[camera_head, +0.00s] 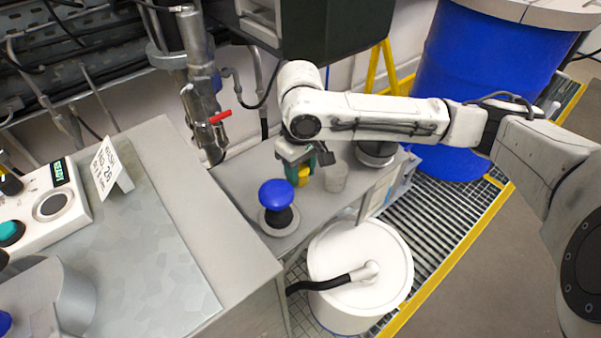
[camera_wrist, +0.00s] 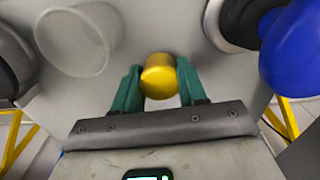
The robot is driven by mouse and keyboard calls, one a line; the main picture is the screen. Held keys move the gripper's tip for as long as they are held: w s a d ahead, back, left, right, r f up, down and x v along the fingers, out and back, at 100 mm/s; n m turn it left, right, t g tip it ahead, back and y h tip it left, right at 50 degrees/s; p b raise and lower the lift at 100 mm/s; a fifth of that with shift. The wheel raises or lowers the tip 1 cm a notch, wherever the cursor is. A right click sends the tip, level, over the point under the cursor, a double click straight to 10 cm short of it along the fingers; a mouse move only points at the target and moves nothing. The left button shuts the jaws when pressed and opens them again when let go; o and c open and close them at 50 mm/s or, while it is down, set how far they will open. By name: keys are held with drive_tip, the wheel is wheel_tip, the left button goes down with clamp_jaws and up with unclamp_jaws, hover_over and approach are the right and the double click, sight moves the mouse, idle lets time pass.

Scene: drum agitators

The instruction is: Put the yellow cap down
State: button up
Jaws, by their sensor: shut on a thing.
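The yellow cap (camera_wrist: 159,76) is held between the two green fingers of my gripper (camera_wrist: 158,88) in the wrist view. In the head view the cap (camera_head: 303,175) shows as a small yellow piece beside the green fingers of my gripper (camera_head: 313,168), over the grey bench top (camera_head: 255,163). My gripper is shut on the cap and points down. I cannot tell whether the cap touches the bench surface.
A clear cup (camera_head: 336,177) stands right of the cap, and a dark round-based device (camera_head: 375,154) is behind it. A blue-topped knob (camera_head: 277,196) stands to the left front. A white drum (camera_head: 360,265) is below the bench edge. Bare bench lies left of the gripper.

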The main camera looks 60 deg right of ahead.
sight(300, 168)
drive_tip(key=shift+f, duration=0.6)
drive_tip(key=shift+f, duration=0.2)
drive_tip(key=o, duration=1.1)
drive_tip(key=shift+r, duration=0.1)
wheel_tip(300, 168, up, 12)
drive_tip(key=shift+r+p, duration=0.15)
drive_tip(key=shift+p, duration=0.25)
